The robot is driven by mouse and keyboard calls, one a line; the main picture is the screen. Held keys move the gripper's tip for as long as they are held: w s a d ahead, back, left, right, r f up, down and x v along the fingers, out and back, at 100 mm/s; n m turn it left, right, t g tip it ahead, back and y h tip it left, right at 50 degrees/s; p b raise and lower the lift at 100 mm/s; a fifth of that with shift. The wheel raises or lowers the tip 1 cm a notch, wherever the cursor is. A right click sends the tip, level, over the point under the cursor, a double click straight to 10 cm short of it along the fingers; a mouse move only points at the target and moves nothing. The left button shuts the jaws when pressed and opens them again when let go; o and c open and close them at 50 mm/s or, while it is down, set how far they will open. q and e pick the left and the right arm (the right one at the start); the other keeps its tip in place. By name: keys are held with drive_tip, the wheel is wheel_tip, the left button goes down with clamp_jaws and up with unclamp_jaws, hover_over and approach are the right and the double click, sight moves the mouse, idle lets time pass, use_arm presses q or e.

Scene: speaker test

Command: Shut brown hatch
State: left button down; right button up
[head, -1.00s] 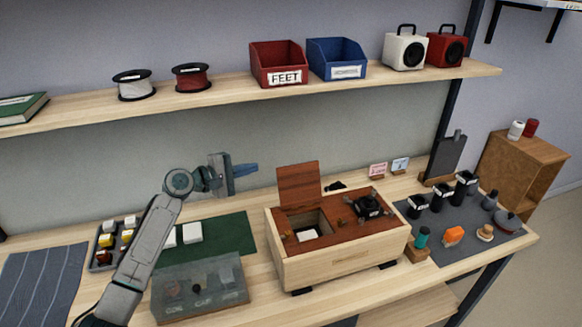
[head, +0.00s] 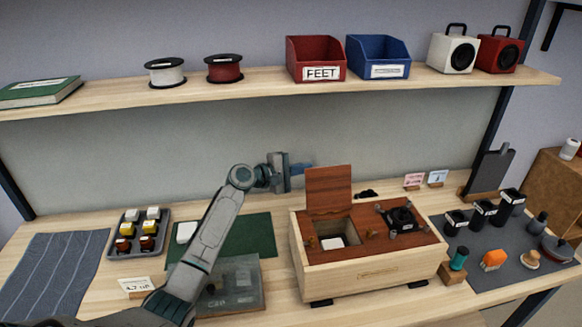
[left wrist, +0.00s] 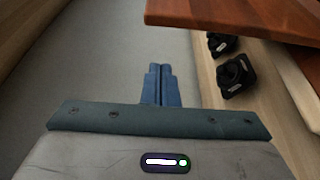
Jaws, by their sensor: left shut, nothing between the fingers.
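The brown hatch (head: 328,190) stands upright, open, at the back left of the wooden box (head: 362,272). The opening (head: 333,241) in the box's brown top is uncovered, with a white piece inside. My left gripper (head: 303,168) is shut and empty, its blue fingertips by the hatch's upper left corner. In the left wrist view the shut blue fingers (left wrist: 160,85) point ahead, and a brown panel (left wrist: 235,15), likely the hatch, lies to their upper right, apart from them. I cannot tell if they touch in the head view. My right gripper is not in view.
A black device (head: 400,218) and small knobs sit on the box top. Small black parts (head: 367,193) lie behind the box. Two little sign cards (head: 414,180) stand at the back. A shelf (head: 240,91) with bins and spools runs above. A clear case (head: 235,285) stands left of the box.

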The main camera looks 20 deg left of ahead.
sight(315, 170)
use_arm(q)
drive_tip(key=d+p, duration=0.1)
drive_tip(key=d, duration=0.1)
drive_tip(key=d+r+p, duration=0.1)
drive_tip(key=p, duration=0.1)
drive_tip(key=shift+s+d+r, duration=0.1)
drive_tip(key=shift+s+d, duration=0.1)
drive_tip(key=shift+d, duration=0.15)
drive_tip(key=shift+s+d, duration=0.15)
